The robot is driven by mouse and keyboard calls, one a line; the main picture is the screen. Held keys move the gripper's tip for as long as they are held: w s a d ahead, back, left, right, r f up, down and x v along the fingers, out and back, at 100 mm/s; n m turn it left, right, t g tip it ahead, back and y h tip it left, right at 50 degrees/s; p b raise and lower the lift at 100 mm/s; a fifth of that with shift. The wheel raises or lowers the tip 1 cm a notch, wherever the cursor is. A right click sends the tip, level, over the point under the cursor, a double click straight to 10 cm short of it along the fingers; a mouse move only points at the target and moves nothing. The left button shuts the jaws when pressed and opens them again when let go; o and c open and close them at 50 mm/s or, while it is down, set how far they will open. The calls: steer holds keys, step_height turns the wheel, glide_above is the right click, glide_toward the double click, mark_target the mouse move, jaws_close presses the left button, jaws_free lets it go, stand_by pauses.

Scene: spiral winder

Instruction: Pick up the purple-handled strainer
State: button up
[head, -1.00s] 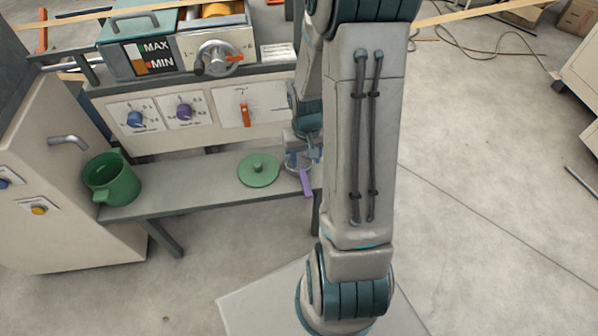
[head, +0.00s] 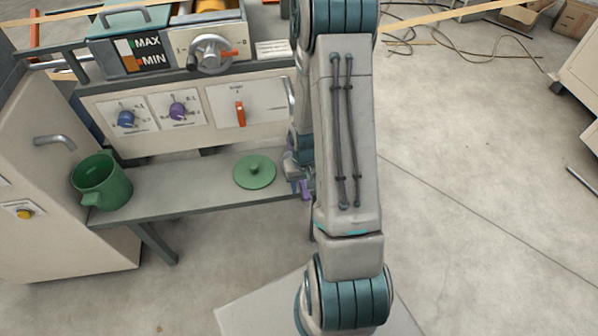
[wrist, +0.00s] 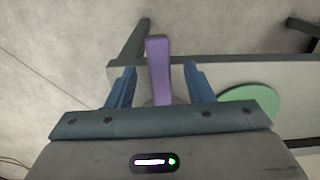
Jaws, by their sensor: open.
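The purple-handled strainer shows mostly as its purple handle (wrist: 158,68), standing between my gripper's two blue fingers in the wrist view. A grey part of the strainer lies under the handle's near end, largely hidden by my gripper body. My gripper (wrist: 158,82) is open, with a visible gap between the handle and each finger. In the head view a small bit of the purple handle (head: 305,190) shows at the right end of the shelf, beside my arm. The rest of the strainer is hidden there by my arm.
A green lid (head: 254,172) lies on the grey shelf (head: 175,184), left of my gripper. A green pot (head: 101,182) stands at the shelf's left end. A panel with knobs (head: 178,110) rises behind the shelf. Open floor lies to the right.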

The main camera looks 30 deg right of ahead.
step_height(320, 180, down, 3)
steer(key=shift+r, duration=0.15)
jaws_close()
steer(key=shift+r, duration=0.15)
step_height(320, 180, up, 4)
steer(key=shift+r+p, duration=0.1)
steer(key=shift+p, duration=0.55)
steer(key=s+r+p, duration=0.4)
steer(key=s, duration=0.3)
steer(key=shift+s+a+r+p, duration=0.25)
steer(key=shift+a+r+p, duration=0.1)
steer(key=shift+a, duration=0.1)
steer(key=s+p, duration=0.1)
steer(key=p, duration=0.3)
steer(key=s+r+p, duration=0.1)
steer(key=p, duration=0.3)
steer(key=s+r+p, duration=0.1)
steer(key=s+p, duration=0.1)
steer(key=p, duration=0.2)
steer(key=shift+a, duration=0.2)
